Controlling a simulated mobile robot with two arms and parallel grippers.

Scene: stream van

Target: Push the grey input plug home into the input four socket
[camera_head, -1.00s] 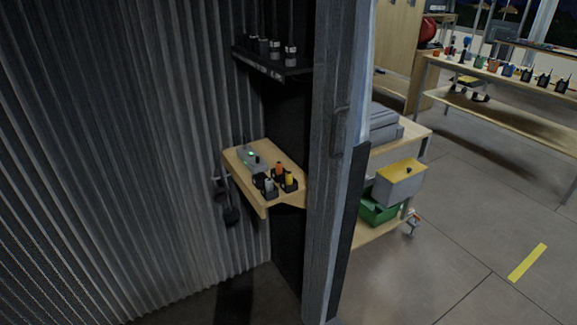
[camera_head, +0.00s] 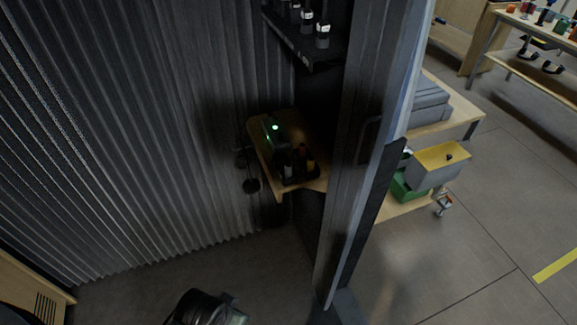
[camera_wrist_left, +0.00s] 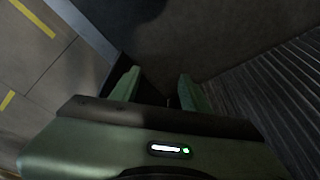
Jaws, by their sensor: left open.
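A small wooden shelf (camera_head: 257,150) stands in the dark corner by the corrugated wall. A dark box (camera_head: 270,135) with a green light lies on its back part. A dark holder (camera_head: 298,181) at the shelf's front holds several upright items, one greyish (camera_head: 288,169), others orange-yellow. I cannot tell the grey input plug or the input four socket for sure in this shadow. My left gripper (camera_wrist_left: 160,90) is open and empty in the left wrist view, pointing at the dark floor and wall, with neither plug nor socket between its fingers. My right gripper is not in view.
A dark upper shelf (camera_head: 312,50) holds several dark cylinders. A grey door post (camera_head: 365,150) stands right of the wooden shelf. Beyond it are a trolley with a grey-yellow box (camera_head: 438,168) and a green crate (camera_head: 402,189). Part of my arm shows at the bottom. The floor ahead is clear.

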